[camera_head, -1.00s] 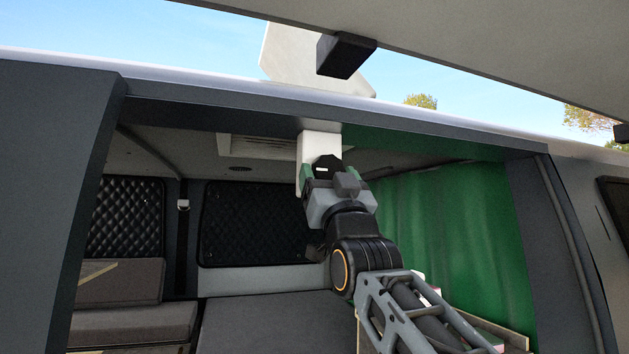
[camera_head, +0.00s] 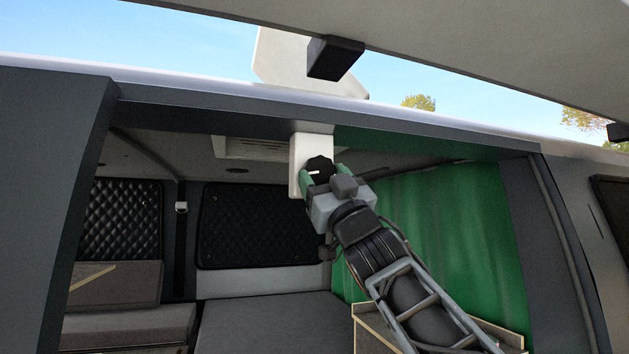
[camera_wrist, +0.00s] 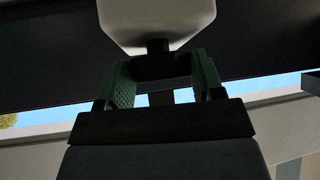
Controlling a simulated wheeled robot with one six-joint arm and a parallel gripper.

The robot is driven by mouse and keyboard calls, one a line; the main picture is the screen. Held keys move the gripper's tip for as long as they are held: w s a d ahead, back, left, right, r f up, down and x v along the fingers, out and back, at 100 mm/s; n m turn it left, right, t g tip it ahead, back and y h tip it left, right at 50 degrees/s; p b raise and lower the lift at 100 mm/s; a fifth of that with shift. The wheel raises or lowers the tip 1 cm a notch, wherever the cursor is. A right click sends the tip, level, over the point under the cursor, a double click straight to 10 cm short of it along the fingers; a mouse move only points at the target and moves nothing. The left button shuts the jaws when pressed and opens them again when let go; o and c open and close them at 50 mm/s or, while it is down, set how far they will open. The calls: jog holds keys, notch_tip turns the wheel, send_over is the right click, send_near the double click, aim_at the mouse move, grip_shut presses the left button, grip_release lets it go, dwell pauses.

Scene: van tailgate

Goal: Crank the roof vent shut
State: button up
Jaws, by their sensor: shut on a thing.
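The roof vent lid (camera_head: 290,68), a pale panel, stands raised above the van roof. Below it, inside the opening, a white housing (camera_head: 298,150) hangs from the roof edge and carries a round black knob (camera_head: 320,166) with a white mark pointing left. My gripper (camera_head: 321,177) has green fingers shut on the knob from its lower right. In the wrist view the green fingers (camera_wrist: 163,80) stand either side of the dark knob (camera_wrist: 155,68). A short black shaft joins the knob to the pale housing (camera_wrist: 157,18). Much of the knob's side is hidden by my fingers.
The raised tailgate (camera_head: 480,40) overhangs the top, with a black block (camera_head: 335,58) under it. A green curtain (camera_head: 450,230) hangs right of my arm. A grey cushion (camera_head: 270,325) and a wooden-edged box (camera_head: 365,318) lie below. Left of the housing is open space.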

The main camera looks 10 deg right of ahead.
jog(key=n+g+y, duration=0.2)
jog(key=n, duration=0.1)
jog(key=n+g+y, duration=0.2)
jog(key=n+g, duration=0.1)
jog(key=n, duration=0.1)
jog(key=n+g+y, duration=0.2)
jog(key=n, duration=0.2)
jog(key=shift+d+r+g+y+p, duration=0.25)
jog(key=shift+d+g+y+p, duration=0.05)
jog(key=shift+d+p, duration=0.05)
jog(key=n+g, duration=0.1)
jog(key=n, duration=0.1)
jog(key=n+g, duration=0.2)
jog(key=shift+d+r, duration=0.1)
jog(key=shift+r, duration=0.1)
jog(key=shift+r+n+g, duration=0.1)
jog(key=shift+n+g, duration=0.2)
jog(key=shift+n, duration=0.1)
jog(key=shift+s+r, duration=0.1)
